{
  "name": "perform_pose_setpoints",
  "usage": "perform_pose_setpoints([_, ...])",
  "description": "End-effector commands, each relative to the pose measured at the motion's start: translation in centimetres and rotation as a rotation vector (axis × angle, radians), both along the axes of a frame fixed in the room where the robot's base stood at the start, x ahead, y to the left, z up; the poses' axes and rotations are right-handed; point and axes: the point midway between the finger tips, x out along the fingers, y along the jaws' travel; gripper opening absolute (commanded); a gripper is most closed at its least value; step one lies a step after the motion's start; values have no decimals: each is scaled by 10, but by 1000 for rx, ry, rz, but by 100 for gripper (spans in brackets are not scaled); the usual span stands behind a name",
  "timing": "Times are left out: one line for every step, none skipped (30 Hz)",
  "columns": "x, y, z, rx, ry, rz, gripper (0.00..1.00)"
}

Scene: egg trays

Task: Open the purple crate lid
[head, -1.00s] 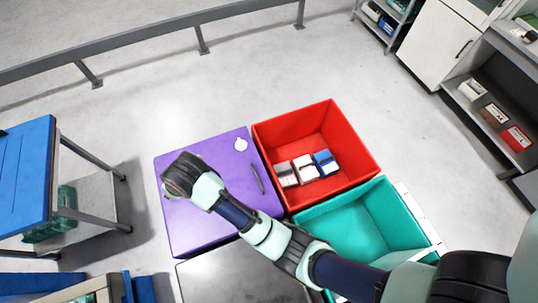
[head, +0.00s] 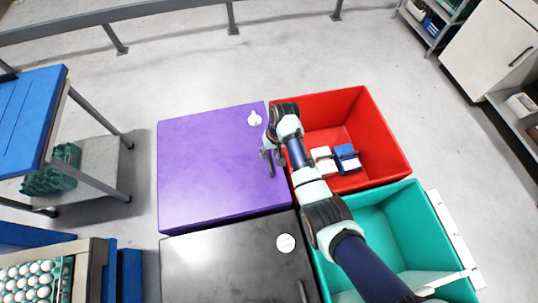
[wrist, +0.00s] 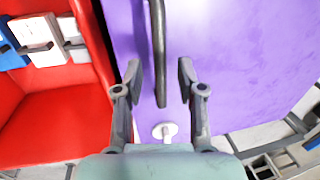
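The purple crate lid (head: 205,165) lies flat and closed on its crate, left of the red crate in the head view. Its dark bar handle (wrist: 158,50) runs along the lid's right side, and its lower part shows in the head view (head: 270,167). A white knob (head: 254,119) stands near the lid's far right corner and also shows in the wrist view (wrist: 165,131). My gripper (wrist: 158,70) is open, with one finger on each side of the handle. I see gaps between fingers and handle; whether the fingers are down at its height is unclear.
The open red crate (head: 385,125) with small boxes adjoins on the right. An open teal crate (head: 440,240) and a closed black-lidded crate (head: 215,265) stand nearer. A blue-topped table (head: 35,115) is at left. Floor beyond the crates is clear.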

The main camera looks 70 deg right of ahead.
Motion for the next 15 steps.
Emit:
perform_pose_setpoints([1, 1, -6, 0, 0, 1, 39])
perform_pose_setpoints([1, 1, -8, 0, 0, 1, 39])
perform_pose_setpoints([1, 1, -9, 0, 0, 1, 39])
perform_pose_setpoints([2, 1, -9, 0, 0, 1, 39])
perform_pose_setpoints([2, 1, -9, 0, 0, 1, 39])
perform_pose_setpoints([2, 1, -9, 0, 0, 1, 39])
perform_pose_setpoints([2, 1, -9, 0, 0, 1, 39])
perform_pose_setpoints([2, 1, -9, -1, -1, 1, 39])
perform_pose_setpoints([2, 1, -9, -1, -1, 1, 39])
perform_pose_setpoints([2, 1, -9, -1, -1, 1, 39])
perform_pose_setpoints([2, 1, -9, -1, -1, 1, 36])
perform_pose_setpoints([2, 1, -9, -1, -1, 1, 29])
perform_pose_setpoints([2, 1, -9, -1, -1, 1, 24])
perform_pose_setpoints([2, 1, -9, -1, -1, 1, 19])
perform_pose_setpoints([2, 1, -9, -1, -1, 1, 12])
